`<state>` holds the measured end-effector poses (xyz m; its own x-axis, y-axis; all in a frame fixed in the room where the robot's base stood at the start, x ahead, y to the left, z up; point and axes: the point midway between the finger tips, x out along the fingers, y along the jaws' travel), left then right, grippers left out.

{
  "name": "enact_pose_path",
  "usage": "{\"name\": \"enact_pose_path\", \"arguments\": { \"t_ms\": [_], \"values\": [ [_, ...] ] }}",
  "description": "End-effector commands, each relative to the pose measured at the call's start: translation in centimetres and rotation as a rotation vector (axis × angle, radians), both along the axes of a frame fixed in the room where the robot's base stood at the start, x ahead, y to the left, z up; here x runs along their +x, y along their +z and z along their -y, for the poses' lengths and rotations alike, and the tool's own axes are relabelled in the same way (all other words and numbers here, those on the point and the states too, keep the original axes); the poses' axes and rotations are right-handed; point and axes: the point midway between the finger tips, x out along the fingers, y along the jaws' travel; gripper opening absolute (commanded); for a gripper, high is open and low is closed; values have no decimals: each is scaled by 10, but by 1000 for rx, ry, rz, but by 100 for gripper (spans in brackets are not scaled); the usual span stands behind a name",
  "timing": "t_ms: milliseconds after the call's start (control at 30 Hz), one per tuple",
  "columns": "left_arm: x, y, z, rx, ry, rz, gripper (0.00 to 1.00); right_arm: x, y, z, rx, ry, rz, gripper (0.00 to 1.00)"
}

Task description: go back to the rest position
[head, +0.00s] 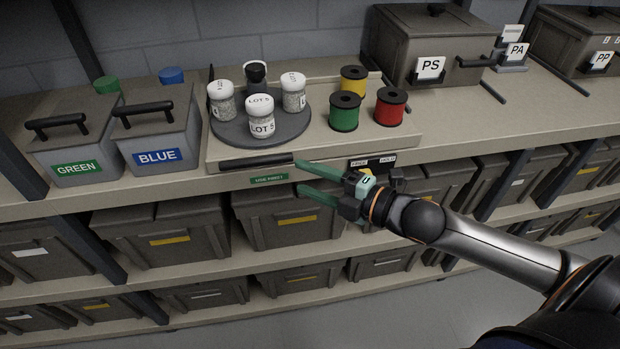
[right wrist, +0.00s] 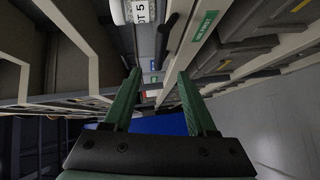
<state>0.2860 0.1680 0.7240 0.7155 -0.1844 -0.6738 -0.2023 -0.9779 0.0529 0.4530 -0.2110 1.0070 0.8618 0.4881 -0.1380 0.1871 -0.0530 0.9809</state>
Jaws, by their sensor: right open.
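My right gripper (head: 298,178) is open and empty in the head view, its green fingers pointing left in front of the upper shelf's front edge. It sits below and in front of the tray with the jars and spools. In the right wrist view both green fingers (right wrist: 157,104) are spread apart with nothing between them. My left gripper is in neither view.
A grey turntable (head: 240,132) carries several white-lidded jars. Green (head: 344,112), red (head: 389,106) and yellow (head: 353,78) spools stand beside it. Bins labelled GREEN (head: 70,140) and BLUE (head: 157,130) stand left. Drawer bins (head: 290,220) fill lower shelves. The floor (head: 420,310) in front is clear.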

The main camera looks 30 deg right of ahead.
Motion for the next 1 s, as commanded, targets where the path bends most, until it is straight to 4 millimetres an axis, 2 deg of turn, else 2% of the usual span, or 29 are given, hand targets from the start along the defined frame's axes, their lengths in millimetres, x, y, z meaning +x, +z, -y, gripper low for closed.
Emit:
{"name": "enact_pose_path", "arguments": {
  "t_ms": [333,467,567,667,800,900,1000],
  "values": [
    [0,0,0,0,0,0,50,0,-1,0,2,-1,-2,57],
    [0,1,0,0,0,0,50,-3,-17,1,65,-37,-61,57],
    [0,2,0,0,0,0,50,-10,-51,2,201,-116,-182,57],
    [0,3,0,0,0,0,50,-29,-102,2,395,-241,-360,57],
    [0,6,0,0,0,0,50,-70,-174,-7,677,-452,-612,57],
    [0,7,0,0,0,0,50,-104,-217,-18,850,-602,-763,57],
    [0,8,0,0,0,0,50,-135,-248,-29,983,-728,-875,57]
  ]
}}
